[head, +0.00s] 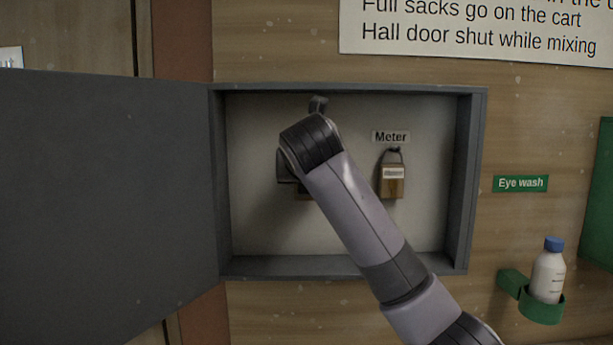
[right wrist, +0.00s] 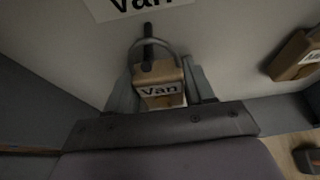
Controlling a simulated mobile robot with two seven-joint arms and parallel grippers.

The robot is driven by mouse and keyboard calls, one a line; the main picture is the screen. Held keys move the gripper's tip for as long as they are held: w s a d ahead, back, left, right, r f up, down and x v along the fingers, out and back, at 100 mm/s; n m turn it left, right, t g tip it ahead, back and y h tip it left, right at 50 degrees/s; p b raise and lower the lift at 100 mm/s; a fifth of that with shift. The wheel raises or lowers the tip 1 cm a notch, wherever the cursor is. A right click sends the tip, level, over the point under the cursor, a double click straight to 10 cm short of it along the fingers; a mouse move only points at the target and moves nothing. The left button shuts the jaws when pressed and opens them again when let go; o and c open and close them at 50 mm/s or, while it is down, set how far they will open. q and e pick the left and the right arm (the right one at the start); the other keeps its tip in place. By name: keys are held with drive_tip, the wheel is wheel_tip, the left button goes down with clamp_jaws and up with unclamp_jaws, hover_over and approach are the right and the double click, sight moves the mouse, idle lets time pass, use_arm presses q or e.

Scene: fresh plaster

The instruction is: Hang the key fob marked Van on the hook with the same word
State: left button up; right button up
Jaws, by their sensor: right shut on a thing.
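The wooden key fob marked Van (right wrist: 158,76) is between the fingers of my right gripper (right wrist: 160,92), which is shut on it, in the right wrist view. Its metal ring (right wrist: 166,43) stands up at the dark hook (right wrist: 148,32) under the Van label (right wrist: 150,6). The hook's shaft shows within the ring's outline; I cannot tell whether the ring rests on it. In the head view my right arm hides the Van label and most of the gripper and fob. My left gripper is not in view.
The grey key cabinet (head: 350,266) is open, its door (head: 105,190) swung left. A Meter fob (head: 392,183) hangs under the Meter label (head: 391,137), right of my arm. Outside, a bottle (head: 548,275) sits in a green holder (head: 540,312) below an Eye wash sign (head: 520,183).

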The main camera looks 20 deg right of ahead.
drive_tip(key=o, duration=1.1)
drive_tip(key=shift+s, duration=0.1)
